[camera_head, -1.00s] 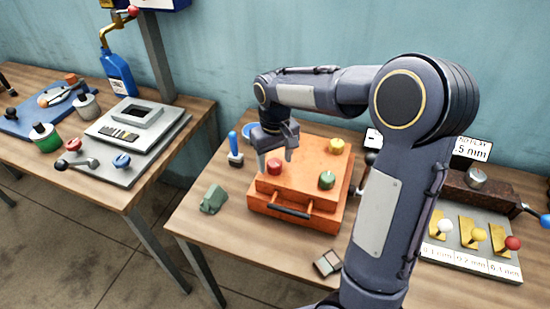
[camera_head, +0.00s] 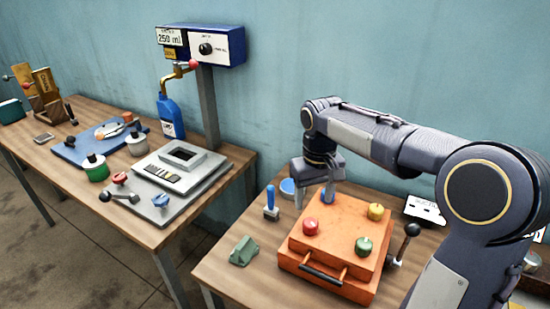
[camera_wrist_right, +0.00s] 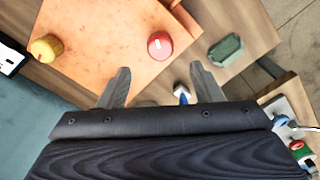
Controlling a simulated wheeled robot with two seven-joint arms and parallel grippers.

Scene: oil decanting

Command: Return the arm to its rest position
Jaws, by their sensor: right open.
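My right gripper (camera_head: 314,192) is open and empty above the back left part of the orange box (camera_head: 330,238), beside its red knob (camera_head: 311,226). In the right wrist view, the two fingers of the right gripper (camera_wrist_right: 161,88) stand apart with nothing between them. The red knob (camera_wrist_right: 160,46) and the yellow knob (camera_wrist_right: 45,48) of the box lie beyond the fingertips. My right arm reaches in from the right, bent at the elbow. My left gripper is in neither view.
A blue-handled tool (camera_head: 271,203) and a green block (camera_head: 243,251) stand left of the box. A black-knobbed lever (camera_head: 411,231) is on its right. The left table holds a grey plate device (camera_head: 165,185), a blue bottle (camera_head: 171,119) and a blue-and-white dispenser (camera_head: 205,46). A gap separates the tables.

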